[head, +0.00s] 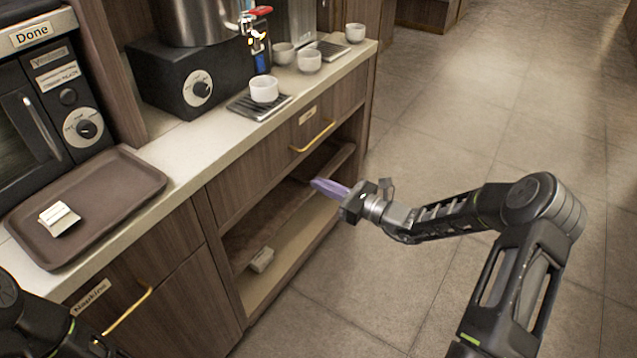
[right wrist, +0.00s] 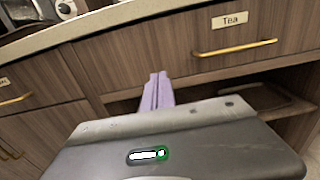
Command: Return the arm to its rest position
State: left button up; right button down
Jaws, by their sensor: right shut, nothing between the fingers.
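My right arm reaches in from the right in the head view. Its gripper (head: 328,187) has purple fingers, shut and empty, in front of the open shelf below the counter. The same shut fingers show in the right wrist view (right wrist: 157,91), pointing toward the cabinet front under the tea drawer (right wrist: 240,40). Whether the fingers are clear of the shelf opening is hard to tell. Part of my left arm shows at the lower left of the head view, but its gripper's fingers are not visible.
The counter (head: 215,150) bears a brown tray (head: 120,190) with a small white item, white cups (head: 264,89), and a dispenser. Brass handles (head: 313,137) stick out from the drawers. A small pale item (head: 262,260) lies on the lower shelf. The floor at right is clear.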

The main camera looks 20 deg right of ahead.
jog(key=s+a+f+n+g+h+p, duration=0.1)
jog(key=s+a+f+n+g, duration=0.25)
jog(key=s+f, duration=0.35)
jog(key=s+a+f+n+g+h+p, duration=0.1)
jog(key=s+a+f+n+g+h, duration=0.15)
jog(key=s+f+n+g, duration=0.35)
jog(key=s+a+f+n+g+h+p, duration=0.1)
jog(key=s+a+f+n+g, duration=0.2)
jog(key=s+f, duration=0.55)
jog(key=s+a+r+n+h+p, duration=0.1)
jog(key=s+a+r+n+p, duration=0.1)
jog(key=s+a+n, duration=0.3)
jog(key=s+a+r+n+g+p, duration=0.1)
jog(key=s+a+r+n+p, duration=0.1)
jog(key=s+a+n, duration=0.3)
jog(key=s+n+p, duration=0.1)
jog(key=s+n, duration=0.2)
jog(key=n, duration=0.1)
jog(key=shift+s+a+r+n+h+p, duration=0.2)
jog(key=shift+s+a+n+h+p, duration=0.1)
jog(key=shift+s+a+n+h, duration=0.1)
